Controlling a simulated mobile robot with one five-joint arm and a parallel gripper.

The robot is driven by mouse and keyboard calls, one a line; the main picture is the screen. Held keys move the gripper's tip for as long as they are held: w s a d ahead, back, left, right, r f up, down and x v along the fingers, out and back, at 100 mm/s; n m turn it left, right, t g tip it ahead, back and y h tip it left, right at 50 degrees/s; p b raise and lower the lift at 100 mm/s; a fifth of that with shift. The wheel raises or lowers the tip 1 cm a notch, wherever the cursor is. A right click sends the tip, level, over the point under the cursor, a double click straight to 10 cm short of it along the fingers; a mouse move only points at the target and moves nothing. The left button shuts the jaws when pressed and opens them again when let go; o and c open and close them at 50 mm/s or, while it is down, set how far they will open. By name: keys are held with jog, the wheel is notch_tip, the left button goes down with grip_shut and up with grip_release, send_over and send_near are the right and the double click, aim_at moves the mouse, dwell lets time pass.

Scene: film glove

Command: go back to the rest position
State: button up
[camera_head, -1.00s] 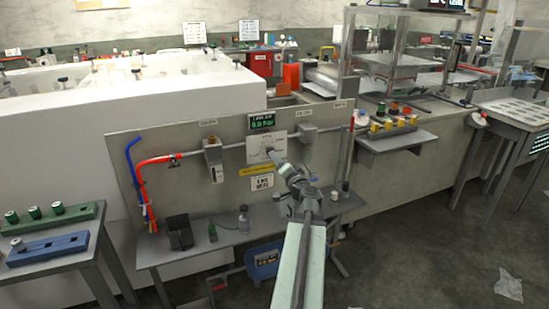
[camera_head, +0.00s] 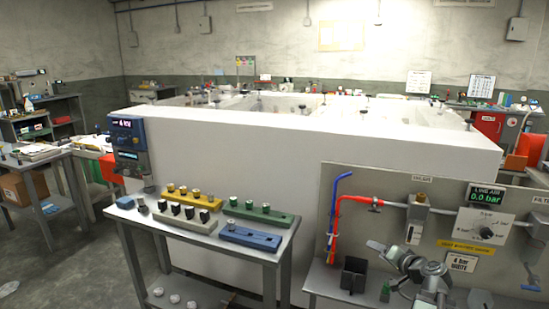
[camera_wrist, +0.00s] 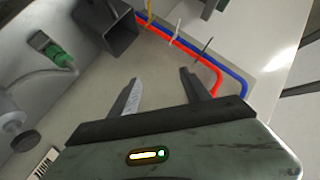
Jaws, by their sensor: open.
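My gripper (camera_wrist: 160,82) is open in the wrist view, its two fingers apart with nothing between them. Beyond the fingers lie a pale surface, red and blue tubes (camera_wrist: 205,68) and a dark open box (camera_wrist: 110,28). In the head view my arm is at the lower right, in front of the grey air panel (camera_head: 385,186). It hides part of the panel's lower edge and of the bench below. The panel's display (camera_head: 487,196) reads 0.0 bar.
A small table (camera_head: 215,238) with coloured blocks of knobs stands left of the panel. A long white-walled enclosure (camera_head: 250,155) is behind. Open floor (camera_head: 80,265) lies at left. A green-capped bottle (camera_wrist: 60,55) is near the gripper in the wrist view.

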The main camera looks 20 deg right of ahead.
jog(key=w+a+f+n+g+y, duration=0.2)
jog(key=a+f, duration=0.1)
jog(key=a, duration=0.4)
jog(key=w+a+f+n+g+y, duration=0.1)
jog(key=a+f+n+g, duration=0.15)
jog(key=a, duration=0.55)
jog(key=s+a+f+n+g+h, duration=0.15)
jog(key=s+a+f+g, duration=0.3)
jog(key=a, duration=0.75)
jog(key=s+a+f+n+g+h, duration=0.1)
jog(key=s+a+f+n+g, duration=0.3)
jog(key=a, duration=0.7)
notch_tip(320, 180, up, 18)
jog(key=p, duration=1.8)
jog(key=shift+a+f+m+g, duration=0.25)
jog(key=shift+a+m+g, duration=0.05)
jog(key=shift+a, duration=0.05)
jog(key=shift+s+h, duration=0.1)
jog(key=shift+h, duration=0.15)
jog(key=c, duration=0.4)
jog(key=shift+d, duration=0.1)
